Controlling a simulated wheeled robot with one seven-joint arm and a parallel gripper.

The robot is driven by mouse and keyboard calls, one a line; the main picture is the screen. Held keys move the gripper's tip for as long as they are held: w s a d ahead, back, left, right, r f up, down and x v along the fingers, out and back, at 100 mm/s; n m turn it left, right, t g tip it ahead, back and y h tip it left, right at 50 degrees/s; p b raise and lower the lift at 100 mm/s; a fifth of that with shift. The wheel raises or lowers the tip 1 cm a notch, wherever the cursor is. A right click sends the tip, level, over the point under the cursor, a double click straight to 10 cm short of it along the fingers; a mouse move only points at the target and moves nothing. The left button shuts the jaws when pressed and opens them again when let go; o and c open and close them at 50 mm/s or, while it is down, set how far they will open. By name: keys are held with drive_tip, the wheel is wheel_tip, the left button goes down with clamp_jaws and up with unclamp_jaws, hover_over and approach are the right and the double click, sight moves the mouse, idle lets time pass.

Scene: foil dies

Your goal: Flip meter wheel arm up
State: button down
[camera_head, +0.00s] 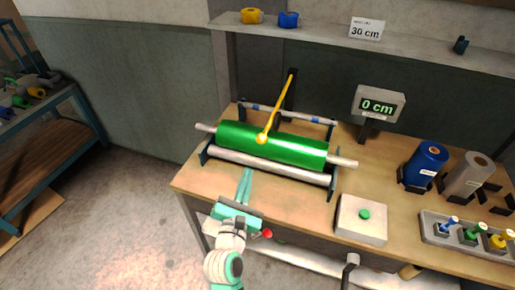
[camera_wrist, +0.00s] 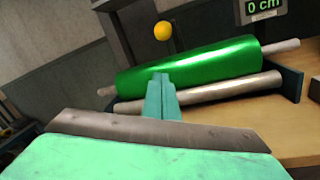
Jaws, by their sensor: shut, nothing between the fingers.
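The meter wheel arm (camera_head: 277,105) is a thin yellow rod sloping down from a dark upright post (camera_head: 290,88). Its yellow ball end (camera_head: 262,138) lies at the green foil roll (camera_head: 290,148) in the head view. In the wrist view the yellow ball (camera_wrist: 163,31) shows above the green roll (camera_wrist: 190,67). My gripper (camera_head: 245,174) is shut and empty, its teal fingers together in front of the roll. In the wrist view the fingertips (camera_wrist: 161,78) overlap the roll's front; I cannot tell whether they touch it. The display (camera_head: 379,104) reads 0 cm.
A grey metal roller (camera_head: 265,165) lies in front of the green roll. A box with a green button (camera_head: 361,219) stands at the right. Blue (camera_head: 427,160) and grey rolls (camera_head: 468,175) and a tray of colored handles (camera_head: 440,238) are further right. A shelf (camera_head: 400,46) overhangs the bench's back.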

drive_tip(key=shift+w+r, duration=0.1)
drive_tip(key=shift+w, duration=0.05)
drive_tip(key=w+d+r, duration=0.3)
drive_tip(key=w, duration=0.5)
drive_tip(key=shift+r, duration=0.4)
idle(0.3)
drive_tip(key=shift+a+r, duration=0.1)
